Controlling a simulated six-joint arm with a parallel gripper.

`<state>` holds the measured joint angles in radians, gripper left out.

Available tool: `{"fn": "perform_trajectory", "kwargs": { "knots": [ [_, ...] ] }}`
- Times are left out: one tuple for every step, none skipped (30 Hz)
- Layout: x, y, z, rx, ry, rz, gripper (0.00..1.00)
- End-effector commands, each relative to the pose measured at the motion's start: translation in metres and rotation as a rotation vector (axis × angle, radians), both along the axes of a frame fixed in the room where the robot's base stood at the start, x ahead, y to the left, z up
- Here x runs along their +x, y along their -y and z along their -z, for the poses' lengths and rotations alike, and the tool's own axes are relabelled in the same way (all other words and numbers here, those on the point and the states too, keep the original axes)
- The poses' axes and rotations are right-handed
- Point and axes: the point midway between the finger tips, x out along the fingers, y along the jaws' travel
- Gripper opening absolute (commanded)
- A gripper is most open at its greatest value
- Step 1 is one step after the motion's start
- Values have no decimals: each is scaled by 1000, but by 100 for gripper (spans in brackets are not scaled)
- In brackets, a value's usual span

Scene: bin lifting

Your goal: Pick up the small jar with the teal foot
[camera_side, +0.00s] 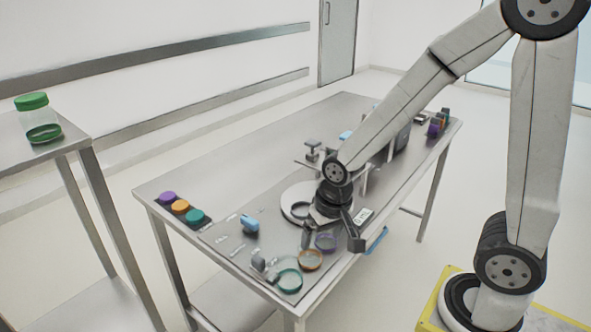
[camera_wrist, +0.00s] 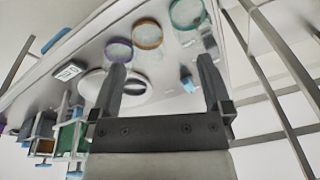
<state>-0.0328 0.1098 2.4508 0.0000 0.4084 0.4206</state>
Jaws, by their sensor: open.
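The small jar with the teal foot (camera_side: 289,281) stands near the front edge of the metal table in the side view. It looks clear, with a teal ring at its base, and it also shows at the top of the wrist view (camera_wrist: 187,14). My gripper (camera_side: 332,241) is to the right of this jar and apart from it, above the table. Its two fingers are spread with nothing visible held between them, as the wrist view also shows (camera_wrist: 162,66).
An orange-ringed jar (camera_side: 310,260) and a purple-ringed jar (camera_side: 326,242) stand in a row with it, close to my gripper. A blue clamp-like piece (camera_side: 250,224) and purple, orange and teal lids (camera_side: 195,215) are to the left.

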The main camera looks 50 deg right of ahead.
Motion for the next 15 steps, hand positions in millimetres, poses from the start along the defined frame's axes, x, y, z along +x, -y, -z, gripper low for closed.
{"fn": "perform_trajectory", "kwargs": {
  "knots": [
    [4, -2, 2, 10, -12, 55, 100],
    [6, -4, 3, 16, -19, 93, 100],
    [9, -5, 4, 24, -26, 143, 100],
    [12, -6, 6, 31, -33, 182, 100],
    [14, -7, 6, 36, -38, 220, 100],
    [17, -9, 8, 42, -48, 271, 100],
    [19, -10, 9, 48, -53, 309, 100],
    [21, -11, 10, 52, -58, 347, 100],
    [24, -13, 12, 57, -66, 398, 100],
    [26, -14, 13, 62, -72, 435, 100],
    [28, -15, 14, 66, -79, 474, 100],
    [31, -17, 16, 70, -86, 525, 100],
    [33, -18, 17, 73, -91, 564, 100],
    [35, -20, 19, 76, -97, 601, 100],
    [38, -21, 20, 80, -104, 653, 100]
  ]
}}
